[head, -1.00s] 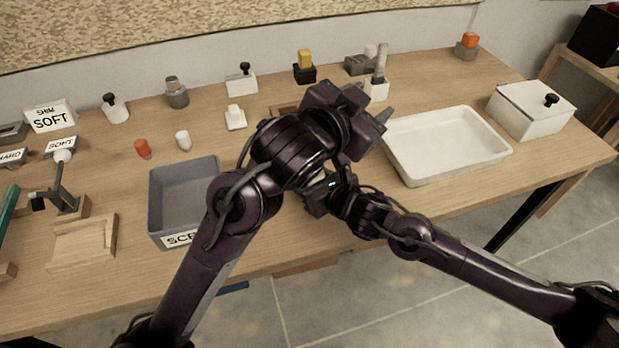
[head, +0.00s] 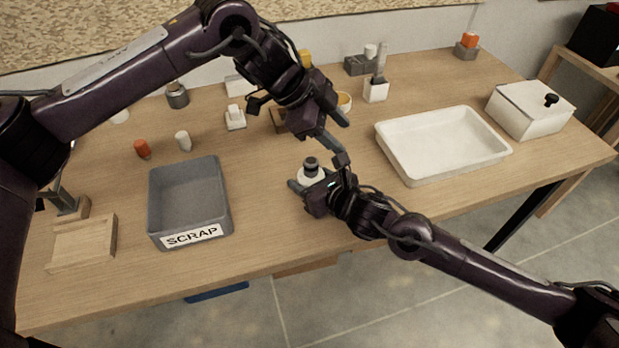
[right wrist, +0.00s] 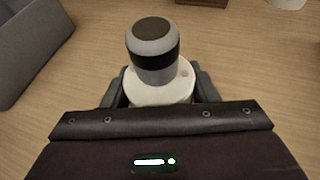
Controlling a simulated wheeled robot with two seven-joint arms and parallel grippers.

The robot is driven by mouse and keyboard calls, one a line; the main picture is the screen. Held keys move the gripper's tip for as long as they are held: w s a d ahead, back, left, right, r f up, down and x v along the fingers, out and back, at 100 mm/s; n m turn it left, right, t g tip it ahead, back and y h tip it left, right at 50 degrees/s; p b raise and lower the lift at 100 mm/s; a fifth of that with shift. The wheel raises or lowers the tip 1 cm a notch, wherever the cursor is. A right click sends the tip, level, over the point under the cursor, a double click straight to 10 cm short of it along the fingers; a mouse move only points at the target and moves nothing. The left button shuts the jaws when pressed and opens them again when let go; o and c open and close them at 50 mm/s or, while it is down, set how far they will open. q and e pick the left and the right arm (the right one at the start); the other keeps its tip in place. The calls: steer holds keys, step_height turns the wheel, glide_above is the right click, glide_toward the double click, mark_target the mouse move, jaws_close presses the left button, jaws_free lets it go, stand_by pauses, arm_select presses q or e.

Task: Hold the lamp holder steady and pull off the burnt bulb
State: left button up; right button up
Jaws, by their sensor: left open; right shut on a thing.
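The white lamp holder (head: 309,178) stands between the fingers of my right gripper (head: 316,174), near the front middle of the table. The gripper is shut on it, and the right wrist view shows its white round body (right wrist: 160,91) between the fingers. The burnt bulb (head: 311,164) sits upright in the holder; in the right wrist view (right wrist: 153,48) it is a grey cylinder with a black band and dark brown top. My left gripper (head: 340,135) is open and empty, above and to the right of the bulb, apart from it.
A grey SCRAP bin (head: 190,233) stands left of the holder. A white tray (head: 397,168) lies to the right, with a white lidded box (head: 527,113) beyond it. Small parts stand along the back. The wood between bin and holder is clear.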

arm_select(q)
steer(key=n+g+y, duration=0.2)
glide_toward(311, 161)
step_height(311, 161, down, 2)
steer(key=shift+a+x, duration=0.15)
steer(key=shift+x, duration=1.85)
steer(key=shift+a+x, duration=0.1)
steer(key=shift+x, duration=1.95)
steer(key=shift+f, duration=0.15)
jaws_close()
steer(key=shift+r, duration=0.2)
steer(key=shift+r, duration=1.35)
steer(key=shift+r, duration=0.1)
